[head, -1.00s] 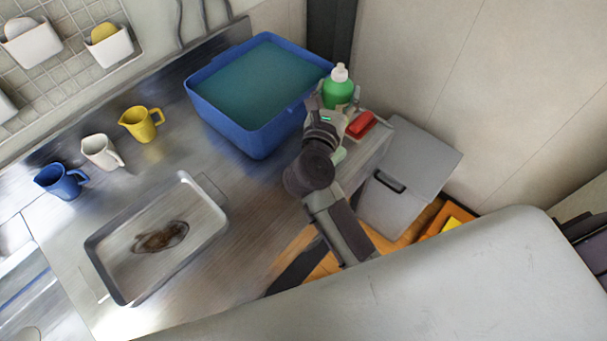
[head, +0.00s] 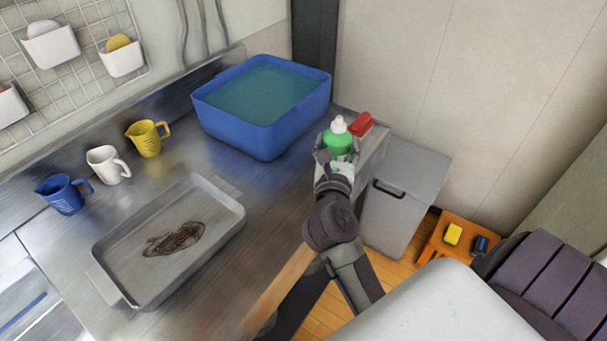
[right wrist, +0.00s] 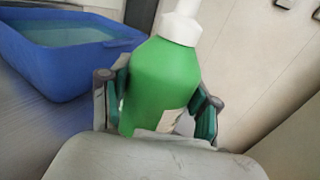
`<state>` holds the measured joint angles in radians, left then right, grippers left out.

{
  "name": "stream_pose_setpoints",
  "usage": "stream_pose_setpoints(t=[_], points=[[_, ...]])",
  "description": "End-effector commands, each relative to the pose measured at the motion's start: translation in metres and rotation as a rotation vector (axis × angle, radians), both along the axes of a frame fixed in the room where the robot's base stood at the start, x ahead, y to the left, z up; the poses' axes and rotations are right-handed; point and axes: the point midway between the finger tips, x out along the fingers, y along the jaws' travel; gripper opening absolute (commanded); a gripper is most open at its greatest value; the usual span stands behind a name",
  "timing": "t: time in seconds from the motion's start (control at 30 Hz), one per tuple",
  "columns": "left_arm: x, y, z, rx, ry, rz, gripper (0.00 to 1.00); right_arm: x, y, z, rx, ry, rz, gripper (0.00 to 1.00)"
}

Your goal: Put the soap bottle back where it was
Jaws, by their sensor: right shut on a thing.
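The soap bottle (head: 337,139) is green with a white pump top. It is upright near the back right corner of the metal counter, beside the blue basin. My right gripper (head: 335,160) is shut on it from the front. In the right wrist view the bottle (right wrist: 163,82) stands between the two fingers of the gripper (right wrist: 158,108). The bottle's base is hidden by the gripper, so I cannot tell whether it touches the surface below. My left gripper is not in view.
A blue basin (head: 262,139) of water stands left of the bottle. A red object (head: 361,124) lies just behind it on the right. A metal tray (head: 120,232) with a dark stain and several jugs sit to the left. A grey bin (head: 405,190) stands right of the counter.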

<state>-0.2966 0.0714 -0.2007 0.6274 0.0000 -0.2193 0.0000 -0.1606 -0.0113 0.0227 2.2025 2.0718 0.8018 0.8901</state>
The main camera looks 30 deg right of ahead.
Motion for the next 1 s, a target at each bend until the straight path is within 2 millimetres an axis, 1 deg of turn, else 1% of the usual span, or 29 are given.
stream_pose_setpoints(t=[0.03,0.1,0.2,0.3,0.43,0.6,0.7,1.0], points=[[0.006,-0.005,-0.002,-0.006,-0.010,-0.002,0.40,0.011,0.008,-0.008,0.001,0.000,0.001,0.13],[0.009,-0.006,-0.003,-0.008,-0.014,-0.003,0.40,0.023,0.018,-0.017,0.001,-0.001,0.001,0.13],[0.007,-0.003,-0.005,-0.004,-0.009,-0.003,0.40,0.037,0.029,-0.027,-0.001,-0.001,0.001,0.13],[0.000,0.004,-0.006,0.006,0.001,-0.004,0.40,0.046,0.036,-0.034,-0.002,-0.002,0.001,0.13],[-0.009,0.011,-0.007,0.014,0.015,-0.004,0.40,0.050,0.040,-0.040,-0.003,0.000,0.000,0.13],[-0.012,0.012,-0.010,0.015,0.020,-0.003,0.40,0.050,0.040,-0.066,-0.004,0.002,0.001,0.13],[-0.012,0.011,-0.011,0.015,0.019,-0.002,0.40,0.050,0.040,-0.075,-0.004,0.000,0.000,0.13],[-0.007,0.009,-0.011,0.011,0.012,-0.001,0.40,0.049,0.040,-0.078,-0.001,-0.002,0.000,0.13]])
